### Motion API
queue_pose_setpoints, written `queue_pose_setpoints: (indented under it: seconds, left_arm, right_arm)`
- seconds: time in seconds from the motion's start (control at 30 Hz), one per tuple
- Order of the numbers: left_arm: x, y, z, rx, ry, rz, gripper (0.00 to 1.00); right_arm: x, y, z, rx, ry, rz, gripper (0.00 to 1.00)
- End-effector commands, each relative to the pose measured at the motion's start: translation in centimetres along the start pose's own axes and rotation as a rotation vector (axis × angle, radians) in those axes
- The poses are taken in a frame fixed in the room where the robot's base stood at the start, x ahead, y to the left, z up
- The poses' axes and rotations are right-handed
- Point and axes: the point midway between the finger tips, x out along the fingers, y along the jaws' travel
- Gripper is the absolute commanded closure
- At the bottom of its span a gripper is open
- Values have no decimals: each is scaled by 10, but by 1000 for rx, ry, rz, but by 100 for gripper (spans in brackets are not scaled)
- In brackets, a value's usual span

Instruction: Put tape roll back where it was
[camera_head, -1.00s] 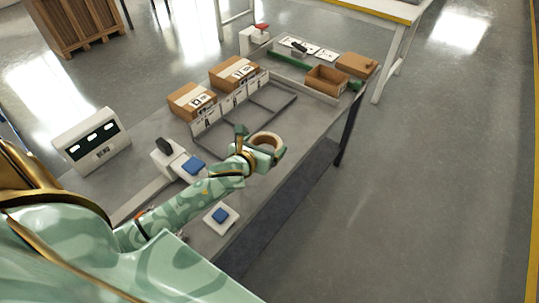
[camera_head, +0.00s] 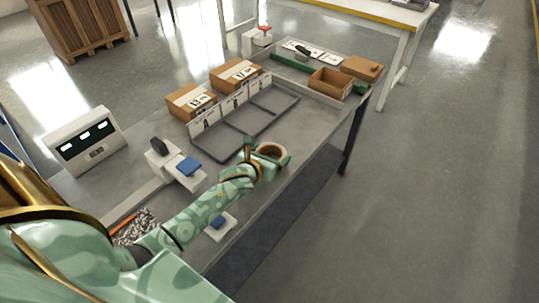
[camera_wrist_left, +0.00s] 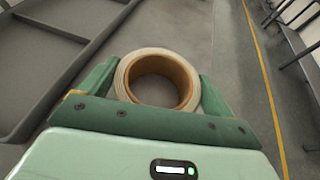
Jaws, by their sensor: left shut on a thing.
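The tape roll (camera_head: 271,149) is a pale ring with a brown core. My left gripper (camera_head: 266,155) is shut on it, near the table's right edge and to the right of the grey divided tray. In the left wrist view the tape roll (camera_wrist_left: 158,78) sits between the two green fingers of my left gripper (camera_wrist_left: 158,90), its hole facing the camera. I cannot tell whether the roll touches the table. My right gripper is not in view.
The grey divided tray (camera_head: 232,152) has upright label cards at its back, with two cardboard boxes (camera_head: 235,73) behind. An open brown box (camera_head: 330,82) stands at the far end. A device with a blue top (camera_head: 189,166) and a grey display unit (camera_head: 88,142) stand left.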

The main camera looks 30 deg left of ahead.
Motion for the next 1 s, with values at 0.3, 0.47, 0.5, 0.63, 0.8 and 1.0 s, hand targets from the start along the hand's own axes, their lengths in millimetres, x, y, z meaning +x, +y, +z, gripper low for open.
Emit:
queue_pose_setpoints:
  seconds: [0.3, 0.47, 0.5, 0.63, 0.8, 1.0]
  left_arm:
    - [0, 0, -1, 0, 0, 0, 0]
    - [-13, 0, 2, 2, 1, 0, 0]
    - [-21, 0, 3, 3, 1, -1, 0]
    - [-53, 0, 4, 3, 1, -1, 0]
    - [-91, 0, 4, 1, 0, -1, 0]
    - [-116, 0, 2, 1, 0, 1, 0]
  right_arm:
    - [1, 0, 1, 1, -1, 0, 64]
    - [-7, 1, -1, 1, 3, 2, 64]
    - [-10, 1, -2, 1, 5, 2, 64]
    - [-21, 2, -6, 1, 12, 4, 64]
    - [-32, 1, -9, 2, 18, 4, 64]
    - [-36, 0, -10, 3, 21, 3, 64]
